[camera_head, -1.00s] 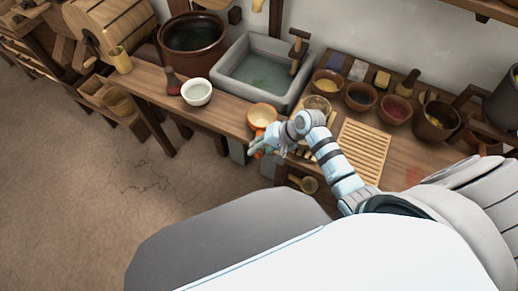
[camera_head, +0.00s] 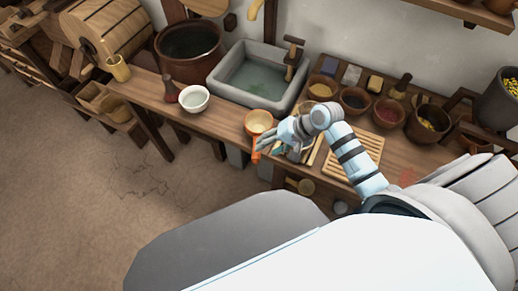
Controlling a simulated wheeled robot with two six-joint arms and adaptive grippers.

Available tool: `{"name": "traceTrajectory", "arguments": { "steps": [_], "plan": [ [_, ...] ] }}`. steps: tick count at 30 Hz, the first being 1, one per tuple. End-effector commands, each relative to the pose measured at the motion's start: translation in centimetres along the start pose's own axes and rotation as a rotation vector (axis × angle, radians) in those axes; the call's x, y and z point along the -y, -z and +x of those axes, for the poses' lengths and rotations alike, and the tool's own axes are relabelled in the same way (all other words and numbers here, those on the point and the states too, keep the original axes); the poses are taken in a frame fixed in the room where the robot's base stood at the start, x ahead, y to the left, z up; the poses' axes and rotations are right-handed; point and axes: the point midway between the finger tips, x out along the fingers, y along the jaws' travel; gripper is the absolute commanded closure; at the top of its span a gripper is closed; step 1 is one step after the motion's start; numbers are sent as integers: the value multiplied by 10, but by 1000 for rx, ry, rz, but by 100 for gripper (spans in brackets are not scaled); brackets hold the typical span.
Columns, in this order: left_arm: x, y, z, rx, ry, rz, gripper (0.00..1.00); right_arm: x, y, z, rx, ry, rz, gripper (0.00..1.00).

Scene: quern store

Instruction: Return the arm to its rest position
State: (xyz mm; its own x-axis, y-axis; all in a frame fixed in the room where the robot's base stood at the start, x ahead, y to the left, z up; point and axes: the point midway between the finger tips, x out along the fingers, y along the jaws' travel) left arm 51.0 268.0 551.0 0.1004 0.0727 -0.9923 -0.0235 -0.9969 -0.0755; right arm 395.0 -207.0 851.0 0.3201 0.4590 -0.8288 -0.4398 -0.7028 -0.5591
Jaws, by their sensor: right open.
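My right arm (camera_head: 352,155) reaches from the lower right over the wooden counter (camera_head: 225,122). My right gripper (camera_head: 272,142) is open near the counter's front edge, just below a tan bowl (camera_head: 259,122). An orange object (camera_head: 257,150) shows beside the fingertips; I cannot tell whether they touch it. The wrist and forearm hide part of the counter and things behind them. My left gripper is not in view.
A white bowl (camera_head: 194,98) stands left of a grey stone sink (camera_head: 257,92). A slatted wooden rack (camera_head: 356,158) lies beside my forearm. Several small bowls, such as a dark-filled one (camera_head: 355,101), stand behind. Open floor (camera_head: 80,200) lies at the left.

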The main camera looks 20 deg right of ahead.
Motion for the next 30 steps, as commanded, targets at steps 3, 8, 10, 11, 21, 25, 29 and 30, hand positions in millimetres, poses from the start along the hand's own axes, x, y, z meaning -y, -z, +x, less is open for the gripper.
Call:
{"name": "traceTrajectory", "arguments": {
  "steps": [3, 8, 10, 11, 21, 25, 29, 30],
  "plan": [
    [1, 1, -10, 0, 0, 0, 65, 1, 0, -31, -1, -3, -3, 58],
    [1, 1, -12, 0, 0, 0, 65, 0, 0, -46, 1, -1, -1, 58],
    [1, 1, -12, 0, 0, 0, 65, 0, -1, -46, 2, -1, 0, 58],
    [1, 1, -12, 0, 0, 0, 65, 0, -1, -46, 2, 0, 0, 58],
    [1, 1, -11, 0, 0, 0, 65, 0, 0, -45, 2, 0, 0, 58],
    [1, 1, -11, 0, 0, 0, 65, -5, -10, -42, -1, -22, -42, 58],
    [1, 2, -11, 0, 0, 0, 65, -25, -48, -36, -24, -120, -224, 58],
    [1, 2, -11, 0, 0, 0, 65, -33, -62, -37, -35, -161, -297, 58]
  ]
}}
